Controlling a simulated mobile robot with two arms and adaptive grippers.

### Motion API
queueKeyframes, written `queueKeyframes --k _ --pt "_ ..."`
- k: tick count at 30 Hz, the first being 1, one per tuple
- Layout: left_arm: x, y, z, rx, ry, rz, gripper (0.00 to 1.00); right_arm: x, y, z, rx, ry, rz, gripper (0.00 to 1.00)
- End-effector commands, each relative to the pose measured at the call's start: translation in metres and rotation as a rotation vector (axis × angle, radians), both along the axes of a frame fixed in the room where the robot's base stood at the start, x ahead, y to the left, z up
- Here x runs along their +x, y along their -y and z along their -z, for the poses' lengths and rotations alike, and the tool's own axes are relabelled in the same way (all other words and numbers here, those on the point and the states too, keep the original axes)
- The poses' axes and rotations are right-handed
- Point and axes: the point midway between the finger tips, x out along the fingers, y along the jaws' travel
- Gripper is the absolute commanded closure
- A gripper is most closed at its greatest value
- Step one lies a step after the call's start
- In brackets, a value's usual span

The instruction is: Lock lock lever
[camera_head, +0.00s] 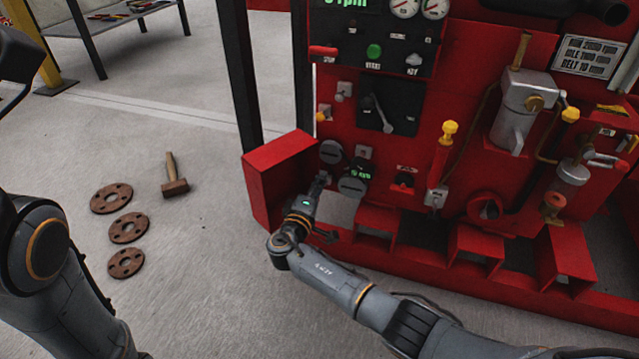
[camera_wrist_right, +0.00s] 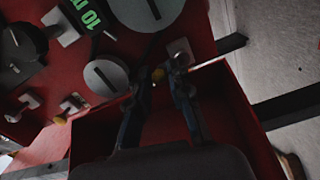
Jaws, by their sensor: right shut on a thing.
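My right gripper (camera_head: 322,178) is at the lower left of the red pump panel, beside the open red side box. A grey mounting plate (camera_wrist_right: 180,48) shows just past the fingertips. The fingers hide most of the lever, so its exact angle cannot be told. In the head view the arm and gripper cover this lever. My left arm shows at the left edge, but its gripper does not show clearly.
Round slotted grey dials (camera_wrist_right: 105,77) sit close by the fingers. The red box (camera_head: 280,170) stands left of the gripper. The panel carries a large black rotary switch (camera_head: 378,115) and yellow-handled levers (camera_head: 448,132). A hammer (camera_head: 174,178) and rusty flanges (camera_head: 128,228) lie on the floor.

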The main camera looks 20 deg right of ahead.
Motion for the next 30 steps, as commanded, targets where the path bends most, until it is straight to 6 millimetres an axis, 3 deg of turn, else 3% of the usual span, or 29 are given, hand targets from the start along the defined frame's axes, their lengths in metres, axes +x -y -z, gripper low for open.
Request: queueKeyframes --k 6,7,10,22,30 --pt "0.000 0.000 0.000 0.000 0.000 0.000 0.46 0.000 -0.002 0.000 0.001 0.000 -0.005 1.00" --pt "0.000 0.000 0.000 0.000 0.000 0.000 0.46 0.000 -0.002 0.000 0.001 0.000 -0.005 0.77" --pt "0.000 0.000 0.000 0.000 0.002 0.000 0.46 0.000 -0.002 0.000 0.001 0.000 -0.004 0.57" --pt "-0.002 0.000 -0.002 0.000 0.012 -0.001 0.46 -0.006 -0.005 0.001 0.002 0.000 -0.004 0.57" --pt "-0.002 0.000 -0.001 0.000 0.009 -0.001 0.46 -0.048 -0.035 0.002 0.005 -0.002 -0.007 0.57"
